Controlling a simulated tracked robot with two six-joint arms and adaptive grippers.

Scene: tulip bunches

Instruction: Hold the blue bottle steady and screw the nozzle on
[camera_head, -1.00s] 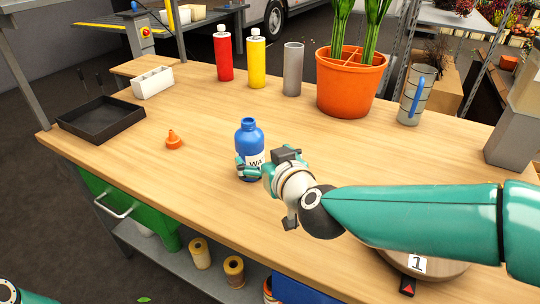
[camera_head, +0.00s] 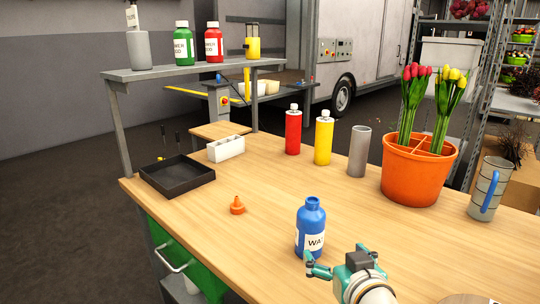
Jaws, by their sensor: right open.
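The blue bottle (camera_head: 310,230) stands upright on the wooden workbench, its neck bare and open at the top and a white label on its front. The orange nozzle (camera_head: 237,206) stands on the bench to the left of the bottle, apart from it, tip up. My right gripper (camera_head: 335,254) is open and empty at the bottle's lower right; one finger overlaps the bottle's base in the picture, and I cannot tell if it touches. My left gripper is not in view.
A black tray (camera_head: 178,181) and a white divided box (camera_head: 226,149) are at the back left. A red bottle (camera_head: 293,132), a yellow bottle (camera_head: 324,140), a grey cylinder (camera_head: 359,154), an orange tulip pot (camera_head: 413,176) and a grey mug (camera_head: 487,191) line the back. The bench around the nozzle is clear.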

